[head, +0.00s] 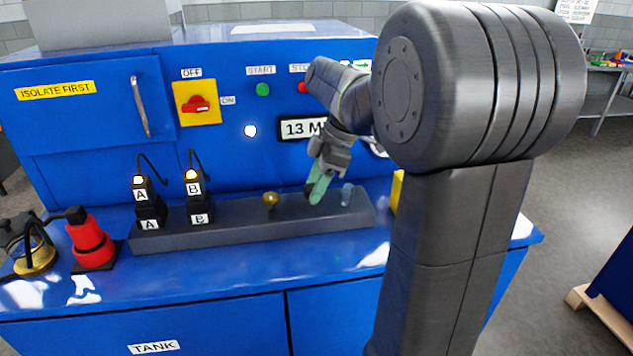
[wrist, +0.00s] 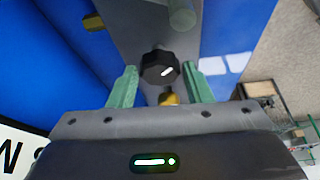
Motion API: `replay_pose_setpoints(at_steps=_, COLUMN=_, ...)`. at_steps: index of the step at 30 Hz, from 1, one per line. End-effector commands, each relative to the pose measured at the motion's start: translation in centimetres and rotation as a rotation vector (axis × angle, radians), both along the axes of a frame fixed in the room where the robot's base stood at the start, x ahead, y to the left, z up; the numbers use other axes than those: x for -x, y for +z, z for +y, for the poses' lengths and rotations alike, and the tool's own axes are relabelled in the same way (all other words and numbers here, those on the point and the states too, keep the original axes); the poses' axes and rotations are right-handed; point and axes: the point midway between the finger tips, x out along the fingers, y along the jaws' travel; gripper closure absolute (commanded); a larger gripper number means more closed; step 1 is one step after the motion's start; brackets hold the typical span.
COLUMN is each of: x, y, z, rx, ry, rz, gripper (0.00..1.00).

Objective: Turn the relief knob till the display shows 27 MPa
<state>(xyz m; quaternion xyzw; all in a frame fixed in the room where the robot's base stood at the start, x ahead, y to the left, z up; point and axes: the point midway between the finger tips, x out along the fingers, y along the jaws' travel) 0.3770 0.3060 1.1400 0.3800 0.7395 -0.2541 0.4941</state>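The relief knob is black with a white pointer mark and sits between my fingers in the wrist view (wrist: 160,67). The pointer slants up to the right there. My gripper (wrist: 161,74) has green fingers, apart, with a visible gap on each side of the knob. In the head view my gripper (head: 320,186) points down over the grey manifold block (head: 240,222), and its fingers largely hide the knob. The display (head: 298,128) on the blue panel reads 13 M; my arm covers the rest of it.
A brass fitting (head: 271,199) stands left of my gripper, and a clear pale cylinder (head: 346,193) stands right. Black plugged connectors (head: 195,203) sit farther left on the block. A red switch (head: 196,105) is on the panel. A red bottle-like object (head: 88,238) stands at the bench's left.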

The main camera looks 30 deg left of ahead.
Motion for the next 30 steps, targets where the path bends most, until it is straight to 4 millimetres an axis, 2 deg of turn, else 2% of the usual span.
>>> replay_pose_setpoints(at_steps=1, x=0.00, y=0.02, z=-0.01, rx=0.000, ry=0.000, rz=0.000, gripper=0.65)
replay_pose_setpoints(at_steps=4, x=-0.01, y=0.03, z=-0.01, rx=0.000, ry=0.000, rz=0.000, gripper=0.84)
replay_pose_setpoints(at_steps=5, x=-0.01, y=0.03, z=-0.01, rx=0.000, ry=0.000, rz=0.000, gripper=0.86)
replay_pose_setpoints(at_steps=17, x=0.03, y=0.03, z=-0.03, rx=-0.001, ry=-0.078, rz=-0.002, gripper=0.86)
replay_pose_setpoints(at_steps=30, x=0.28, y=0.02, z=-0.11, rx=-0.002, ry=-0.440, rz=-0.003, gripper=0.86)
